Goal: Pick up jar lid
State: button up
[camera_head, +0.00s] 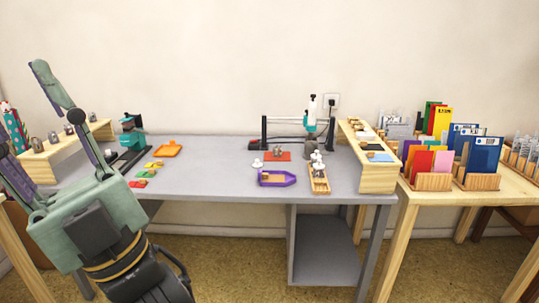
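No object is clearly recognisable as the jar lid at this size. Other small white items (317,160) stand by a wooden tray (320,184). My gripper (15,85) is large in the left foreground, pointing up and left, well away from these items. One pale green finger shows fully; the other is cut off by the left edge. The fingers are apart, and I see nothing held between them.
The grey table (215,170) is clear in its middle. An orange tray (168,148), yellow, green and red pads and a teal-and-black press (131,132) stand at its left. A black-framed device (289,143) stands at the back right. Wooden shelves flank the table; a card-filled wooden table (408,228) stands right.

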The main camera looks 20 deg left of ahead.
aim_at(258, 164)
jog(key=i+u, duration=0.3)
jog(key=i+l+u, duration=0.3)
jog(key=i, duration=0.15)
jog(key=i+l+u, duration=0.15)
jog(key=i+u, duration=0.15)
jog(key=i+l+u, duration=0.25)
jog(key=i, duration=0.3)
jog(key=i+l+u, duration=0.25)
jog(key=i, duration=0.25)
